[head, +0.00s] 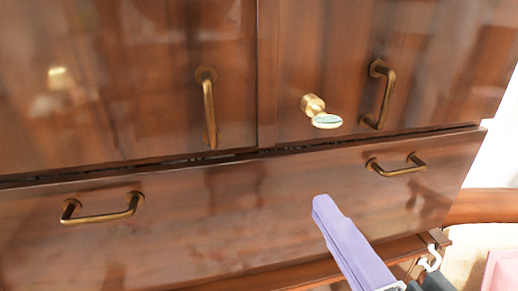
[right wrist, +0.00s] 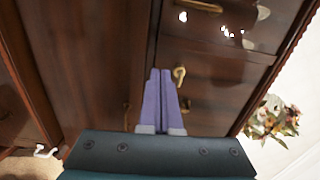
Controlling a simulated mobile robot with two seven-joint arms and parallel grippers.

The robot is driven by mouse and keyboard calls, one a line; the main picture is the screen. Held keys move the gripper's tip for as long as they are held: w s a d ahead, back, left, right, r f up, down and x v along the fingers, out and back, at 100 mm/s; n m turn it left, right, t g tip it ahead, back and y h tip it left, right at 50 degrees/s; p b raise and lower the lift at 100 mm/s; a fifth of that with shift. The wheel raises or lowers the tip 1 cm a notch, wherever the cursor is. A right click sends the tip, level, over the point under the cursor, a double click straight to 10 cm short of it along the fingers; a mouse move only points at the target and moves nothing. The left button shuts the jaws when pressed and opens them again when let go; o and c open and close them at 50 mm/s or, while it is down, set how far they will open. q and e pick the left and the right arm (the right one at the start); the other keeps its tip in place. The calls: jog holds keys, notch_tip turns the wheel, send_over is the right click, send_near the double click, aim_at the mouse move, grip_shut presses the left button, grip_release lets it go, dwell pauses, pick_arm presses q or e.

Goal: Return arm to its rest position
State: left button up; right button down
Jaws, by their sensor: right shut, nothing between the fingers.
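My right gripper (head: 322,203) comes in from the lower right in the head view, with purple fingers in front of the cabinet's lower drawer. It also shows in the right wrist view (right wrist: 160,75), where the two fingers lie together, shut and empty. The fingers point toward the wooden cabinet (head: 150,80). My left gripper is in neither view.
The cabinet has two upper doors with brass handles (head: 209,108) and (head: 384,95), and a wide drawer (head: 240,205) below. A brass knob (head: 314,106) sticks out from the right door. Flowers (right wrist: 272,119) stand at the right in the wrist view.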

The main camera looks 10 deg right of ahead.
jog(key=s+a+f+n+g+y, duration=0.3)
jog(key=a+f+n+g+y, duration=0.25)
jog(key=n, duration=0.75)
jog(key=s+d+f+n+g+h, duration=0.4)
jog(key=s+d+n+g+h, duration=0.2)
jog(key=s+d+g, duration=0.55)
notch_tip(320, 180, up, 19)
jog(key=w+d+t+p, duration=0.1)
jog(key=t+p, duration=0.1)
jog(key=p, duration=1.7)
jog(key=shift+d+t, duration=0.15)
jog(key=shift+t, duration=0.15)
jog(key=shift+f, duration=0.1)
